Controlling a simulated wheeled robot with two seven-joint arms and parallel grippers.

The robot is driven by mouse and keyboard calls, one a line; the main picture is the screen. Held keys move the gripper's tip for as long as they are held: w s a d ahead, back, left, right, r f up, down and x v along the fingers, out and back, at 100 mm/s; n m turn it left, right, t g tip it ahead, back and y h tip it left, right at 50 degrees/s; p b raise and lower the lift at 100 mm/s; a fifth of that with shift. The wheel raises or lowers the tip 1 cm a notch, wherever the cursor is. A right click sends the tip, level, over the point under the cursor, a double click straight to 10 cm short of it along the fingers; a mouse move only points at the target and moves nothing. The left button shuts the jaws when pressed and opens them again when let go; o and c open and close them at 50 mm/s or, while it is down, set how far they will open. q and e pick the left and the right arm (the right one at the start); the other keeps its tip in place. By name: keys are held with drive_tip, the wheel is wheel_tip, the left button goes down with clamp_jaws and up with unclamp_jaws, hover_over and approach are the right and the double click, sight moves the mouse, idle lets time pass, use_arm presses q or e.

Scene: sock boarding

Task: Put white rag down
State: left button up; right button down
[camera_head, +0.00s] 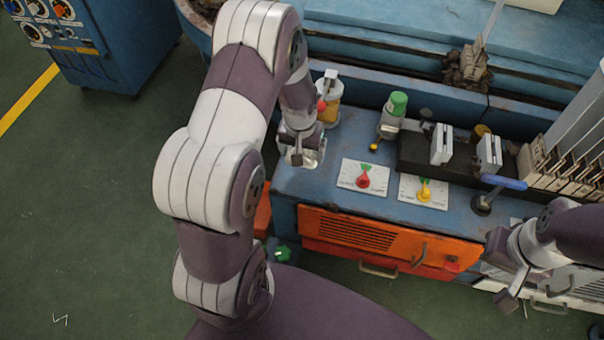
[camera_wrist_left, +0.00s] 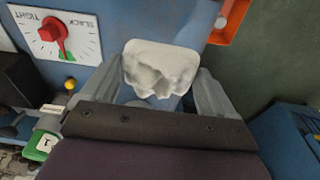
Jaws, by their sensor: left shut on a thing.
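A crumpled white rag (camera_wrist_left: 160,68) is between the two fingers of my left gripper (camera_wrist_left: 158,90) in the left wrist view. My left gripper is shut on it, above the blue bench top (camera_wrist_left: 125,18) near the bench's end. In the head view my left gripper (camera_head: 301,158) is at the bench's left end, left of the red-knob dial, and the rag is hard to make out there. Whether the rag touches the bench I cannot tell. My right gripper (camera_head: 502,272) is at the lower right, in front of the bench, with its fingers apart and empty.
A dial plate with a red knob (camera_head: 363,179) and one with a yellow knob (camera_head: 424,192) lie on the bench. A green-capped bottle (camera_head: 396,105), a jar with yellow contents (camera_head: 329,107) and a blue-handled lever (camera_head: 503,182) stand nearby.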

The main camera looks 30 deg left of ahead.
use_arm(q)
wheel_tip(320, 180, down, 7)
drive_tip(key=shift+r+b, duration=0.2)
drive_tip(key=shift+b, duration=0.8)
drive_tip(key=shift+r, duration=0.1)
drive_tip(key=o, duration=0.7)
drive_tip(key=r+p, duration=0.1)
drive_tip(key=r, duration=0.3)
drive_tip(key=s+r+p, duration=0.1)
drive_tip(key=r+p, duration=0.1)
drive_tip(key=r, duration=0.2)
drive_tip(key=d+r+p, duration=0.1)
drive_tip(key=r+p, duration=0.1)
drive_tip(key=r, duration=0.3)
drive_tip(key=shift+s, duration=0.35)
drive_tip(key=s+d+r+m, duration=0.1)
drive_tip(key=s+d+r, duration=0.1)
drive_tip(key=s, duration=0.2)
drive_tip(key=s+d+r+m, duration=0.1)
drive_tip(key=s+d+r, duration=0.1)
drive_tip(key=s+r, duration=0.1)
drive_tip(key=s+d+r+m, duration=0.1)
drive_tip(key=s+d+r, duration=0.2)
drive_tip(key=s, duration=0.1)
drive_tip(key=shift+s+d, duration=0.1)
drive_tip(key=shift+s, duration=0.2)
